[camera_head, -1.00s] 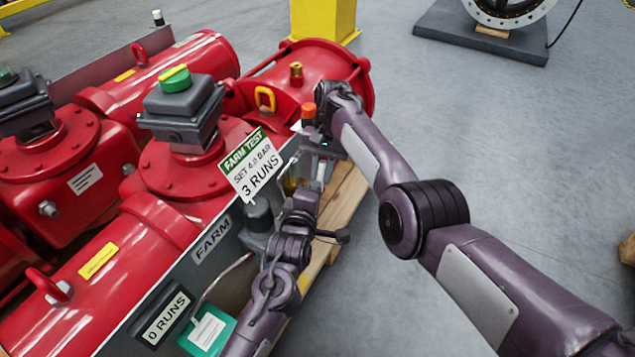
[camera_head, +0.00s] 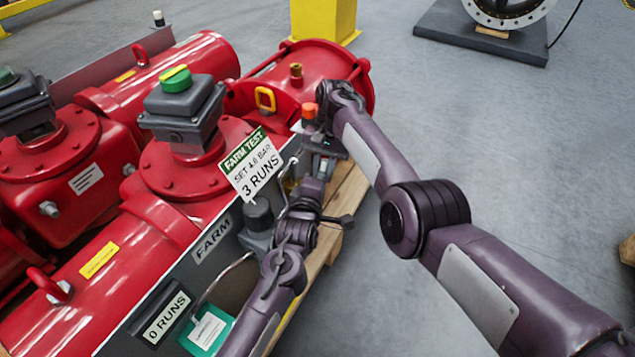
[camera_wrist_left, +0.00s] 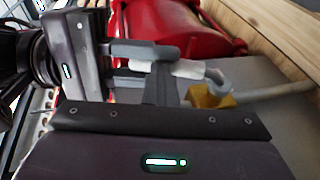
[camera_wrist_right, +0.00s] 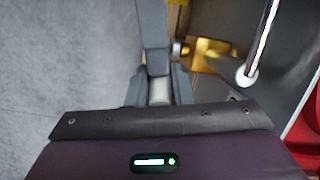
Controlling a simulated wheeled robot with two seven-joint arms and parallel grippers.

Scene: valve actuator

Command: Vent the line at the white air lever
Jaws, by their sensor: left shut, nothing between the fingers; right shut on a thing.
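The white air lever (camera_wrist_left: 188,68) shows in the left wrist view beside a brass valve body (camera_wrist_left: 208,96). My right gripper comes in from the left there and is shut on the lever; a pale piece also shows between its fingers in the right wrist view (camera_wrist_right: 160,91). In the head view the lever is hidden behind my arms. My left gripper (camera_head: 319,172) is shut and empty, just below the right one. Its fingers (camera_wrist_left: 160,85) are close to the lever and the right fingers; whether they touch is unclear.
A metal rod with a white ball end (camera_wrist_right: 246,76) stands near the brass part. An orange knob (camera_head: 309,112) is just above the grippers. The red actuator (camera_head: 175,165) and a sign (camera_head: 251,165) are at the left. Open floor (camera_head: 500,150) lies right.

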